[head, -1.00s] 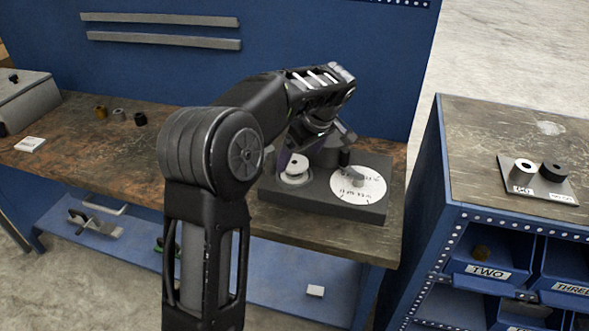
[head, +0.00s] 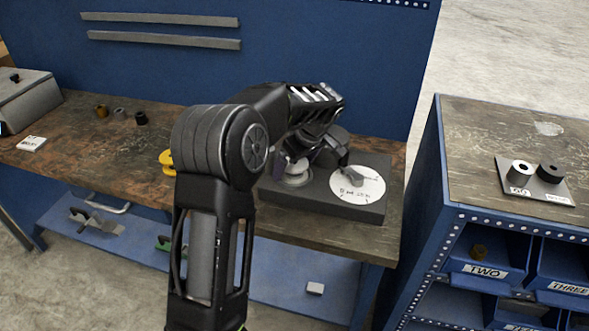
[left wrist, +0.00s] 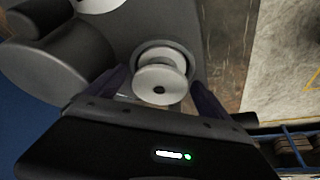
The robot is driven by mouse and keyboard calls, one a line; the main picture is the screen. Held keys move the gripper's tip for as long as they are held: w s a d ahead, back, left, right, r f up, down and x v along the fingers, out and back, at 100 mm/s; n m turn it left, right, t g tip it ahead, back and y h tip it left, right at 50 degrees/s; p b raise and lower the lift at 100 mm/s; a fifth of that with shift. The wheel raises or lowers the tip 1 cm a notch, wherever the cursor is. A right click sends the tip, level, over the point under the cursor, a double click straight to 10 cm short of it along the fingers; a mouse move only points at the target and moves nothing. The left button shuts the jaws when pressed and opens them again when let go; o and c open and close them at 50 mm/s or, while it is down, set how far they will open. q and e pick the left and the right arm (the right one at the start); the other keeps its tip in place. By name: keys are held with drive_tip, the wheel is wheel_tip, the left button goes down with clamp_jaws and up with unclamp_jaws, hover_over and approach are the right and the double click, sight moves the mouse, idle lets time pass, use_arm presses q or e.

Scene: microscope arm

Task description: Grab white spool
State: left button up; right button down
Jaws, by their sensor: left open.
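The white spool (left wrist: 160,82) sits in a round recess of the dark grey microscope base (left wrist: 200,25) in the left wrist view. In the head view the spool (head: 296,168) is partly hidden by my gripper. My left gripper (left wrist: 158,92) is open, with one finger on each side of the spool. I cannot tell whether the fingers touch it. In the head view the left gripper (head: 297,160) is over the spool, its fingertips mostly hidden. My right gripper does not show.
A white marked dial (head: 358,186) lies on the base to the right of the spool. A yellow spool (head: 168,162) shows behind my arm. Small cylinders (head: 120,113) stand at the left of the workbench. A cabinet (head: 500,130) with a plate of two spools is at the right.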

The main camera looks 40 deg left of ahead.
use_arm(q)
drive_tip(key=shift+c, duration=0.5)
drive_tip(key=c, duration=1.5)
wheel_tip(320, 180, up, 10)
drive_tip(key=shift+r+b, duration=0.1)
drive_tip(key=shift+b, duration=0.45)
drive_tip(key=shift+c, duration=0.2)
